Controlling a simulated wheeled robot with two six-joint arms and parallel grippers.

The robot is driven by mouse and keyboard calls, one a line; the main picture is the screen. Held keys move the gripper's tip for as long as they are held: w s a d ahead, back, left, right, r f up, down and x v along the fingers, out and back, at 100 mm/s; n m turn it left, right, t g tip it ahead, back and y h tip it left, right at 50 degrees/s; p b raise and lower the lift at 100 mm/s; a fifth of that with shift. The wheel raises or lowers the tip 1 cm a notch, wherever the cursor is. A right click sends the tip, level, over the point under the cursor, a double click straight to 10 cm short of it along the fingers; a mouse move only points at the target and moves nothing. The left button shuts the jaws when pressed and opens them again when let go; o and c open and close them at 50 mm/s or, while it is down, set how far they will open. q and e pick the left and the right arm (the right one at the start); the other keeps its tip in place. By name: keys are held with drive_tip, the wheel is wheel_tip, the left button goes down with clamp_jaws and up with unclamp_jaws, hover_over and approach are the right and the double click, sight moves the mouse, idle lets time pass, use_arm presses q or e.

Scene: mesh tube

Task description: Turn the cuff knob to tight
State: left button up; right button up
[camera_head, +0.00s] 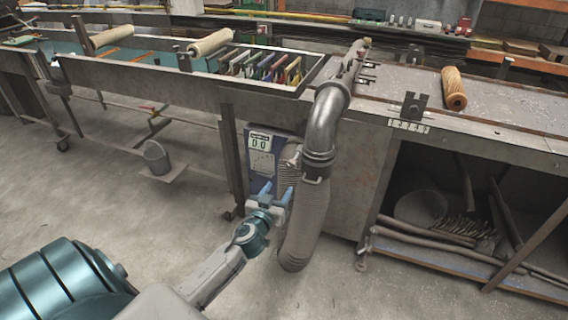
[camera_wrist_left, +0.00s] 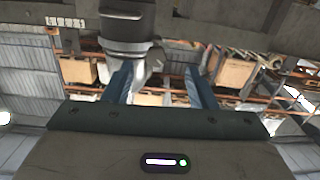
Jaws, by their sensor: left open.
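A bent metal pipe (camera_head: 325,115) comes down from the bench into a banded cuff (camera_head: 318,158), with a ribbed mesh hose (camera_head: 305,225) hanging below it. I cannot clearly make out the cuff's knob or its setting. My left gripper (camera_head: 276,196) is open and empty, left of the hose and below cuff height, with its fingers pointing up. In the left wrist view, the open fingers (camera_wrist_left: 160,88) show below a dark round collar and pale pipe part (camera_wrist_left: 128,30), apart from them as far as I can tell. My right gripper is not in view.
A blue panel with a 0.0 display (camera_head: 262,158) stands behind the gripper, against the bench leg. The bench (camera_head: 200,85) carries rollers and coloured tools. The floor in front is clear.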

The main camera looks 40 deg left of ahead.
sight(290, 166)
use_arm(q)
drive_tip(key=shift+t, duration=0.3)
drive_tip(key=x, duration=0.3)
drive_tip(key=r+p+x, duration=0.1)
drive_tip(key=x, duration=0.3)
drive_tip(key=p+x, duration=0.1)
drive_tip(key=x, duration=0.3)
drive_tip(key=shift+d+r, duration=0.1)
drive_tip(key=shift+r, duration=0.2)
drive_tip(key=c, duration=1)
